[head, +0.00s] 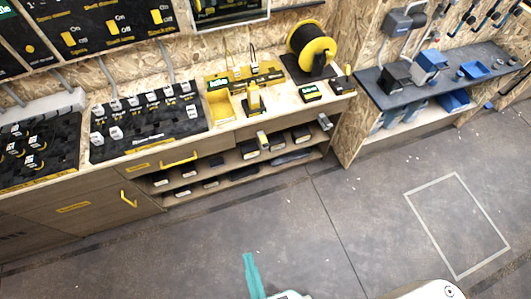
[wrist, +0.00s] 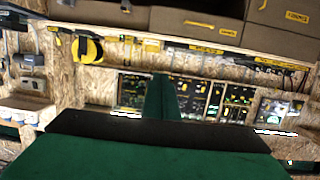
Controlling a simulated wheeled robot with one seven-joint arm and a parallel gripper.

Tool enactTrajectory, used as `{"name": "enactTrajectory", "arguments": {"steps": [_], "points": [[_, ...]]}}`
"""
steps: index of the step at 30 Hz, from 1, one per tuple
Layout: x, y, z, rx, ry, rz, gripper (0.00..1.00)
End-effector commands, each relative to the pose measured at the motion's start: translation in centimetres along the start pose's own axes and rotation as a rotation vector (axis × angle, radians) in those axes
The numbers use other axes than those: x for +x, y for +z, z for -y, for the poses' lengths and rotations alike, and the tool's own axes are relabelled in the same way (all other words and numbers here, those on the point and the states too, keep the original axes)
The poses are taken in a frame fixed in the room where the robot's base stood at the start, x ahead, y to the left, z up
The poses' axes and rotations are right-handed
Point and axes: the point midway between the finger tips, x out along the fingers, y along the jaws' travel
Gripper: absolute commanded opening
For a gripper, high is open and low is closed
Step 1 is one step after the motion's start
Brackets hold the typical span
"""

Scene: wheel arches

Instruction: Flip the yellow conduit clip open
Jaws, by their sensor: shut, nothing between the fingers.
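I cannot pick out the yellow conduit clip for certain. That view looks upside down, with the bench and wall board beyond the fingers. In the head view, a teal part of my arm or gripper (head: 252,274) is low over the floor, well apart from the bench.
A yellow cable spool (head: 318,51) stands at the bench's right end; it also shows in the wrist view (wrist: 88,50). A black switch panel (head: 148,122) lies to the left. Shelves of dark boxes (head: 235,168) are below. Open floor (head: 340,235) lies in front.

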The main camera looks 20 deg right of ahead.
Motion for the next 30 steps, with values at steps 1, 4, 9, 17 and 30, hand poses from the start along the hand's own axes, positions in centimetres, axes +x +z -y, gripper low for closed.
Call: {"name": "enactTrajectory", "arguments": {"steps": [1, 4, 9, 17, 30], "points": [[0.2, 0.2, -0.1, 0.012, 0.003, 0.002, 0.0], [1.0, 1.7, -0.6, 0.087, 0.022, 0.016, 0.0], [4.6, 7.3, -2.5, 0.399, 0.097, 0.061, 0.0], [12.9, 16.8, -6.1, 1.067, 0.231, 0.106, 0.0], [29.2, 23.4, -12.6, 2.237, 0.326, 0.064, 0.0]]}}
